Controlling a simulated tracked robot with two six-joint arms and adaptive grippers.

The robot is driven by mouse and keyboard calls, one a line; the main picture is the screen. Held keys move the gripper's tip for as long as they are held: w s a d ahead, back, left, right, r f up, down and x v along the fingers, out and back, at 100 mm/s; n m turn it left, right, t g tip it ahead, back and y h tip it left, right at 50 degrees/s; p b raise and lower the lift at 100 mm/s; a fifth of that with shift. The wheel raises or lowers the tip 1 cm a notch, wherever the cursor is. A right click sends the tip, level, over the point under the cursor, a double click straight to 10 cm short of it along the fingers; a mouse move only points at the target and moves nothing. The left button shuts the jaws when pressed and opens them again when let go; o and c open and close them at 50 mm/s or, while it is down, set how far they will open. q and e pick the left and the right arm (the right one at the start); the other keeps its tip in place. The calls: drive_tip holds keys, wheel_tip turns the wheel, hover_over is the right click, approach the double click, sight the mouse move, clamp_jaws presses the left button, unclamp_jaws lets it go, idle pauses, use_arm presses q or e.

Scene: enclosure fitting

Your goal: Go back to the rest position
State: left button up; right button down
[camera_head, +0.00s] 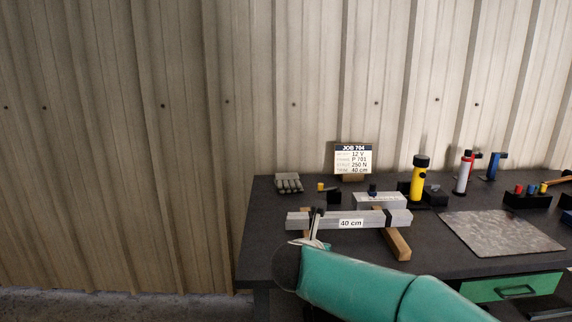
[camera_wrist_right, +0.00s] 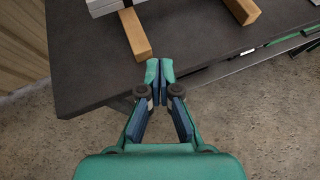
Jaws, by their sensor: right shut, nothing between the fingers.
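My right gripper (camera_wrist_right: 160,72) is in the right wrist view, with its two teal fingertips together and nothing between them. It points toward the front edge of the dark workbench (camera_wrist_right: 85,60), close to the end of a wooden block (camera_wrist_right: 136,36). In the head view my teal right arm comes in from the lower right and crosses in front of the bench. Its far end is near the bench's front left part, and I cannot make out the fingertips clearly there. My left gripper is in neither view.
A grey bar labelled 40 cm (camera_head: 375,220) lies across wooden blocks (camera_head: 397,247). Behind it are a job sign (camera_head: 353,158) and a yellow torch (camera_head: 417,183). A metal plate (camera_head: 500,232) lies at right, above a green drawer (camera_head: 490,291). Bare floor (camera_wrist_right: 270,125) lies before the bench.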

drive_tip(key=d+f+g+h+p, duration=0.2)
drive_tip(key=d+f+g+p, duration=0.15)
drive_tip(key=d+f, duration=0.8)
drive_tip(key=s+d+f+n+p, duration=0.2)
drive_tip(key=s+d+f+n, duration=0.15)
drive_tip(key=f, duration=0.25)
drive_tip(key=s+d+f+n+p, duration=0.1)
drive_tip(key=s+d+f+n, duration=0.25)
drive_tip(key=d+f, duration=0.2)
drive_tip(key=s+a+f+n+g+y+p, duration=0.1)
drive_tip(key=s+a+f+n+g+y, duration=0.15)
drive_tip(key=s+f+n, duration=0.4)
drive_tip(key=s+a+f+n+g+y+p, duration=0.1)
drive_tip(key=s+a+f+n+y, duration=0.2)
drive_tip(key=s+f+n, duration=0.3)
drive_tip(key=s+a+n+g+y, duration=0.2)
drive_tip(key=s+a+n, duration=0.3)
drive_tip(key=s+n, duration=0.3)
drive_tip(key=s+a+n+g+y, duration=0.1)
drive_tip(key=s+a+n+y, duration=0.1)
drive_tip(key=s+a+n, duration=0.3)
drive_tip(key=shift+s+r+n+g, duration=0.25)
drive_tip(key=shift+s+n+g, duration=0.15)
drive_tip(key=shift+s+n, duration=1.75)
drive_tip(key=shift+w+n+y, duration=0.25)
drive_tip(key=shift+w+n, duration=0.05)
drive_tip(key=shift+w, duration=0.05)
